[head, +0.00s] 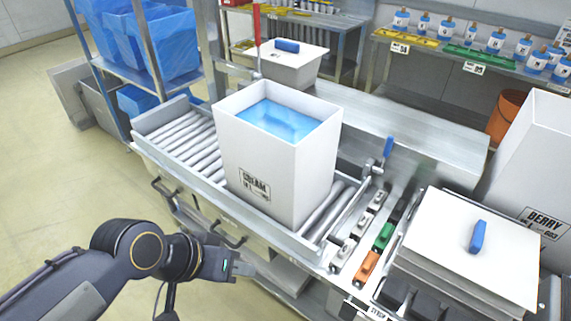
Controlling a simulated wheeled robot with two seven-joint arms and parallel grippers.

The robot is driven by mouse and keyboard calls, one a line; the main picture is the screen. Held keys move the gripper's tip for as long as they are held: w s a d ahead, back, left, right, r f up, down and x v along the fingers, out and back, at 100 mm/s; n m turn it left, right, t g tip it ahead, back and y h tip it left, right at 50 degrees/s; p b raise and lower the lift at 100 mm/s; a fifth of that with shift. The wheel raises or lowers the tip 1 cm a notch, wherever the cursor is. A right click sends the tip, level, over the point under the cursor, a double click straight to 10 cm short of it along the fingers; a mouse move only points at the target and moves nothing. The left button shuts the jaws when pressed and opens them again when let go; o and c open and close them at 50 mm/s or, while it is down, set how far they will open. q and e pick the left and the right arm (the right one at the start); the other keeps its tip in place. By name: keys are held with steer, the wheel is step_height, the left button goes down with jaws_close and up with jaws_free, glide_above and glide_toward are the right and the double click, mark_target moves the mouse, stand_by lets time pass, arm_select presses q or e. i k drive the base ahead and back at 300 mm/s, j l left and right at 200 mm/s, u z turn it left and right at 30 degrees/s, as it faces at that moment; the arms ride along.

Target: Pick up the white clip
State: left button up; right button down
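Small clips lie in a metal rack to the right of the cream box. The rack's left row holds pale clips, including a white clip (343,252) at the near end. The right row has a green clip (383,236) and an orange clip (368,265), with a dark one farther back. My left gripper (243,269) is in front of the counter's edge, left of the clips and well apart from them. Nothing shows in it, and its finger gap is too small to judge. My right gripper is out of view.
A tall white box labelled CREAM (262,165) with a blue liner stands on the roller conveyor (185,140). A lidded bin with a blue handle (470,245) stands right of the clips. A blue-handled lever (387,150) rises behind them. A BERRY box (530,170) stands far right.

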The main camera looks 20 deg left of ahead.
mark_target(377, 202)
steer(key=i+j+u, duration=0.25)
steer(key=u, duration=0.15)
steer(key=i+j+u, duration=0.2)
steer(key=i+u, duration=0.25)
steer(key=k, duration=0.15)
